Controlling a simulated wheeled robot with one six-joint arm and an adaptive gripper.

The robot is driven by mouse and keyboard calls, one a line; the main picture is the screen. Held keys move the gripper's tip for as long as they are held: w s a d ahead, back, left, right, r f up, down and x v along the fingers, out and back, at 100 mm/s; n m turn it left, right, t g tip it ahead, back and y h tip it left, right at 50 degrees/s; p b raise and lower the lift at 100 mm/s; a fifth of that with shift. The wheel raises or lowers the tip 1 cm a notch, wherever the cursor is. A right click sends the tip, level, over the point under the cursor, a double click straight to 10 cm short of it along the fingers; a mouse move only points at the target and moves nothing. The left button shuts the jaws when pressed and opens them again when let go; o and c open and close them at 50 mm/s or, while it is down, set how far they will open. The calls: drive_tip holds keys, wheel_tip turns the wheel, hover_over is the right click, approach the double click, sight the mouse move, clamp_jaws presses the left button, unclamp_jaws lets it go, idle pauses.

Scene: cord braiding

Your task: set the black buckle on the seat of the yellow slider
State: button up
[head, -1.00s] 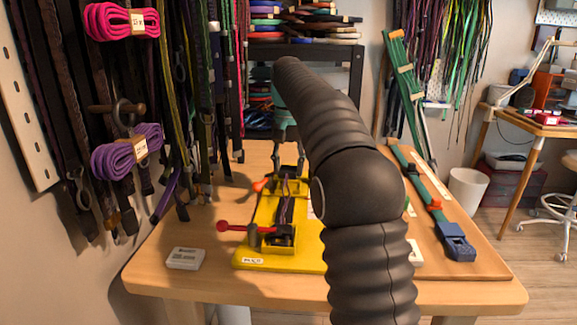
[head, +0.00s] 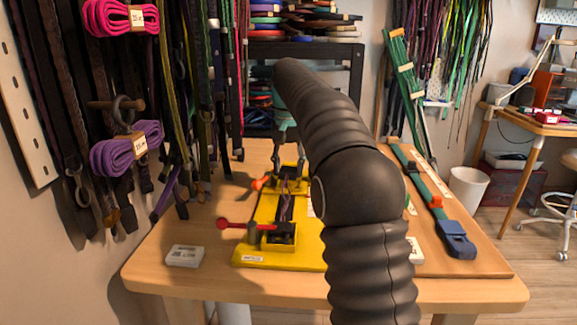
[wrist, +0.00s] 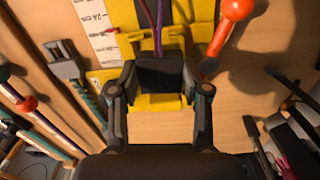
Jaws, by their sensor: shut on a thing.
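The black buckle (wrist: 160,76) is between the two dark fingers of my gripper (wrist: 160,90) in the wrist view, and the gripper is shut on it. The yellow slider (wrist: 158,104) shows just under and around the buckle. I cannot tell whether the buckle touches its seat. Purple and dark cords (wrist: 158,22) run from the buckle along the yellow jig. In the head view my gripper (head: 288,163) is over the far end of the yellow jig (head: 262,215); my arm covers part of it and the buckle is too small to make out.
A lever with an orange knob (wrist: 238,8) stands close beside the slider. A red-knobbed lever (head: 223,224) sits at the jig's near end. A teal strap with a blue buckle (head: 457,239) lies on the board at right.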

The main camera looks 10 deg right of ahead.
drive_tip(key=shift+f+b, duration=0.45)
drive_tip(key=shift+f, duration=0.4)
drive_tip(key=shift+p, duration=0.4)
drive_tip(key=shift+f, duration=0.25)
idle(1.0)
drive_tip(key=o, duration=1.2)
drive_tip(key=shift+d, duration=0.1)
drive_tip(key=shift+a, duration=0.2)
